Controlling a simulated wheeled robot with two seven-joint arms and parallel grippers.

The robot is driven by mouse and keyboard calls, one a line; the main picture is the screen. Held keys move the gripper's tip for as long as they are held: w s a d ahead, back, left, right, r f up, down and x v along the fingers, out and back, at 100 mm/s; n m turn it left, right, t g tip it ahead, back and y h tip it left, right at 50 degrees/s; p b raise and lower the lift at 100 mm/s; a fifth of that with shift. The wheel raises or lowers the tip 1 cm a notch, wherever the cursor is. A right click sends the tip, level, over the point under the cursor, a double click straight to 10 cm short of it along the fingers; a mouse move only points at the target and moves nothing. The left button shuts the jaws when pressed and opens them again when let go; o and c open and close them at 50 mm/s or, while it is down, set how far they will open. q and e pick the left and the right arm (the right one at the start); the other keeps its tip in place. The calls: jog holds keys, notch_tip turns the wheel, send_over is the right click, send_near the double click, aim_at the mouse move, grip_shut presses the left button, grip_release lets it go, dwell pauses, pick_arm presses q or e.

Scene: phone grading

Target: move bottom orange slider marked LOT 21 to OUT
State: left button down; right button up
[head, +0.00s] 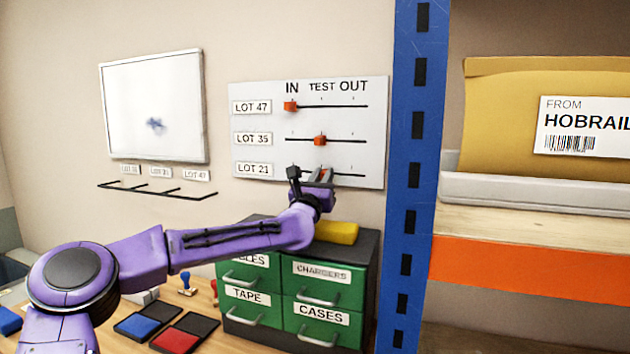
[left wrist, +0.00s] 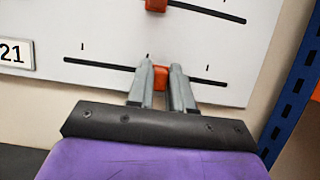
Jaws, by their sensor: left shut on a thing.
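The white board (head: 375,105) on the wall has three slots under IN, TEST and OUT. The bottom slot, beside the LOT 21 label (head: 252,169), carries an orange slider, shown in the left wrist view (left wrist: 160,77). It sits just right of the middle tick, with bare slot between it and the right tick. My left gripper (head: 322,175) reaches the bottom slot and is shut on this slider, its fingers (left wrist: 160,85) on either side. My right gripper is not in view.
The LOT 47 slider (head: 291,106) is at IN and the LOT 35 slider (head: 320,141) at TEST. Below stands a green drawer unit (head: 265,268) with a yellow object (head: 337,232) on top. A blue rack post (head: 405,180) rises right of the board.

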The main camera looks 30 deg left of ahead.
pick_arm(q)
jog(key=d, duration=0.2)
jog(key=w+d+b, duration=0.1)
jog(key=d, duration=0.3)
jog(key=shift+w+d, duration=0.25)
jog(key=shift+d, duration=0.1)
jog(key=shift+a, duration=0.25)
jog(key=c, duration=1.1)
grip_release()
jog(key=shift+d, duration=0.3)
jog(key=shift+b, duration=0.3)
jog(key=b+v, duration=0.4)
jog(key=v, duration=0.5)
jog(key=shift+s+f+b, duration=0.25)
jog(key=shift+s+b, duration=0.05)
jog(key=shift+b, duration=0.1)
jog(key=shift+s+f, duration=0.1)
jog(key=shift+s, duration=0.15)
jog(key=shift+s+d, duration=0.1)
